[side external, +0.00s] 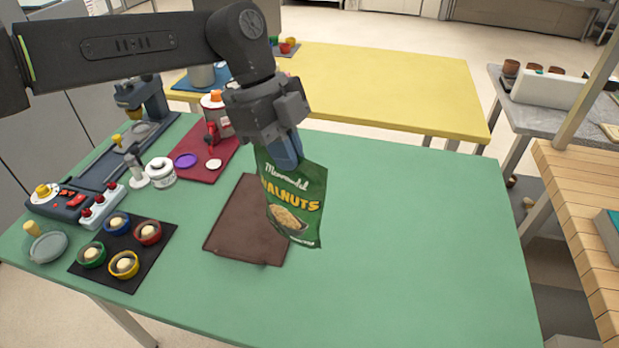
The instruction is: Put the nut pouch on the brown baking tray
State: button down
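The nut pouch (293,200) is green with "WALNUTS" lettering and a picture of nuts. It hangs tilted below my gripper (284,150), which is shut on its top edge. The pouch covers part of the brown baking tray (236,227) in the side external view. The tray is flat and dark brown and lies on the green table. The pouch's lower end shows at the tray's right edge. I cannot tell from this one view whether the pouch touches the tray or hangs above it.
A black mat (108,277) with several coloured cups lies left of the tray. A dark red mat (205,169) with small items and a white jar (161,171) stand behind. The green table (420,240) is clear to the right. A yellow table (400,85) stands beyond.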

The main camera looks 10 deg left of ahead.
jog(key=w+a+r+n+t, duration=0.15)
jog(key=w+a, duration=0.35)
jog(key=a, duration=0.6)
jog(key=w+a+n, duration=0.3)
jog(key=w+a, duration=0.1)
jog(key=a, duration=0.7)
jog(key=w+d+f, duration=0.1)
jog(key=d+f, duration=0.9)
jog(key=f, duration=0.1)
jog(key=shift+w+d+f, duration=0.15)
jog(key=shift+d, duration=0.15)
jog(key=shift+f, duration=0.2)
jog(key=c, duration=1.3)
grip_release()
jog(key=shift+c, duration=0.2)
